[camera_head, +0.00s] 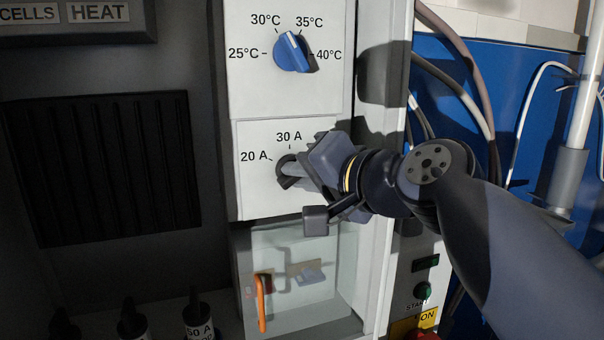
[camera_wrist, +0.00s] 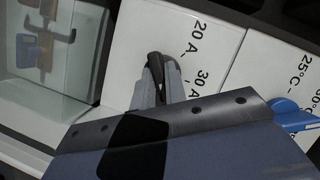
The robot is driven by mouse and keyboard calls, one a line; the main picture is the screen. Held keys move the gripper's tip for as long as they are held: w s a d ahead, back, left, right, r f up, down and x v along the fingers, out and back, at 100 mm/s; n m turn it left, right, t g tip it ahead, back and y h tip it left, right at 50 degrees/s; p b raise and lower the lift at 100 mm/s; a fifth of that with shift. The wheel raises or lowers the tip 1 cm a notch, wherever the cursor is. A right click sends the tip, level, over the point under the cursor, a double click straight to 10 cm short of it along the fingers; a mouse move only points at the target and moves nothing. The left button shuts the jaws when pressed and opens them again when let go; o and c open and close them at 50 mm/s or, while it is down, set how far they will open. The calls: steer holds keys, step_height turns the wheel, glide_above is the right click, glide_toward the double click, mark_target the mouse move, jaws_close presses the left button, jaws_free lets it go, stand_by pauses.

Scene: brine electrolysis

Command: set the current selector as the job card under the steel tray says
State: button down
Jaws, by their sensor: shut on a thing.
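The current selector (camera_head: 284,177) is a dark round knob on a white panel, marked 20 A and 30 A; any further marks are hidden behind my gripper. My gripper (camera_head: 293,171) reaches in from the right and is shut on this knob. In the wrist view the dark knob (camera_wrist: 153,61) shows between the grey fingertips (camera_wrist: 160,78), beside the 20 A and 30 A labels. Which mark the knob points to cannot be told. The steel tray and the job card are not in view.
A blue temperature knob (camera_head: 291,53) sits just above, pointing up and left between 30°C and 35°C. Below is a clear-fronted box (camera_head: 330,260) with an orange handle (camera_head: 261,301).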

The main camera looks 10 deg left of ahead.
steer(key=n+h+p, duration=0.1)
steer(key=n+h, duration=0.1)
steer(key=n, duration=0.1)
steer(key=n+t+h+p, duration=0.1)
steer(key=n+h, duration=0.1)
steer(key=n, duration=0.2)
steer(key=shift+s+a+n+h, duration=0.1)
steer(key=shift+a+n+h, duration=0.05)
steer(key=shift+n+h, duration=0.2)
stand_by(0.6)
steer(key=c, duration=1.4)
jaws_free()
steer(key=shift+c, duration=0.2)
steer(key=shift+r, duration=0.1)
steer(key=shift+s, duration=0.1)
steer(key=b+v, duration=0.2)
steer(key=v, duration=0.8)
steer(key=shift+s, duration=0.4)
